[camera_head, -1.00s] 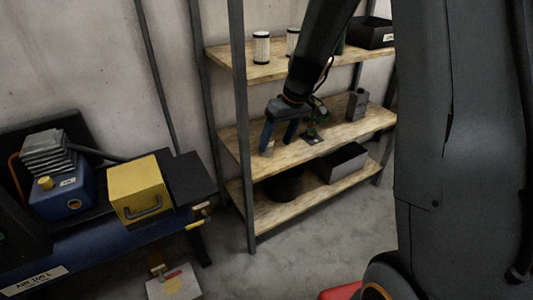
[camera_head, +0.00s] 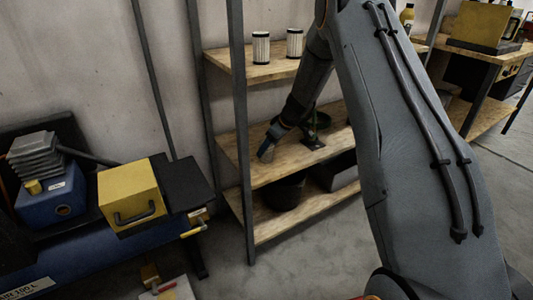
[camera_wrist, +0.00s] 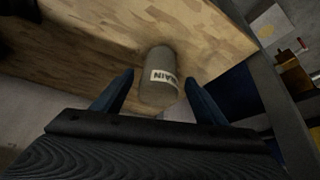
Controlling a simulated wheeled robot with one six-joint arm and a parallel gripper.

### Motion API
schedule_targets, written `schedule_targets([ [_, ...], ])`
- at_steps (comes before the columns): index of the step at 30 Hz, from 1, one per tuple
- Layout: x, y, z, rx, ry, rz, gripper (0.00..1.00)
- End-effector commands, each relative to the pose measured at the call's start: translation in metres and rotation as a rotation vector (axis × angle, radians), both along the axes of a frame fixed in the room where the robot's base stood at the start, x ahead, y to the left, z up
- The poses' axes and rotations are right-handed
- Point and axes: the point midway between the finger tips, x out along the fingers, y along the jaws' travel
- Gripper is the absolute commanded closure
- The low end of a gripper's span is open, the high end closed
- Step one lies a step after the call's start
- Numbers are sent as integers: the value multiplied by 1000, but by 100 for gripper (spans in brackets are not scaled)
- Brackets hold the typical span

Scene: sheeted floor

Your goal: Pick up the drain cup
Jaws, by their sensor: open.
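The drain cup (camera_wrist: 158,68) is a grey-brown cylinder with a white label reading "AIN" in the wrist view. It stands on the wooden middle shelf (camera_wrist: 100,42) near its edge. My gripper (camera_wrist: 158,90) is open, with one blue finger on each side of the cup's near part; I cannot tell whether they touch it. In the head view my gripper (camera_head: 268,147) is at the left end of the middle shelf, and the cup is mostly hidden there by the fingers.
A green-and-black item (camera_head: 313,138) stands on the same shelf, right of my gripper. Two white canisters (camera_head: 261,48) stand on the upper shelf. A dark round bowl (camera_head: 284,192) sits on the lower shelf. The rack's front post (camera_head: 240,130) is close on the left.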

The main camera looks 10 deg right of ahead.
Motion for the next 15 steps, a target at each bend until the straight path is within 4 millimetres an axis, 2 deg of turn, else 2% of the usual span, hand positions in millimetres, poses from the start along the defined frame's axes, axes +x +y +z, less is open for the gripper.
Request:
schedule_targets([
  [3,6,4,-16,1,2,1,34],
  [6,10,7,-23,0,1,0,34],
  [14,11,8,-25,-1,1,0,34],
  [15,11,8,-25,-1,1,0,37],
])
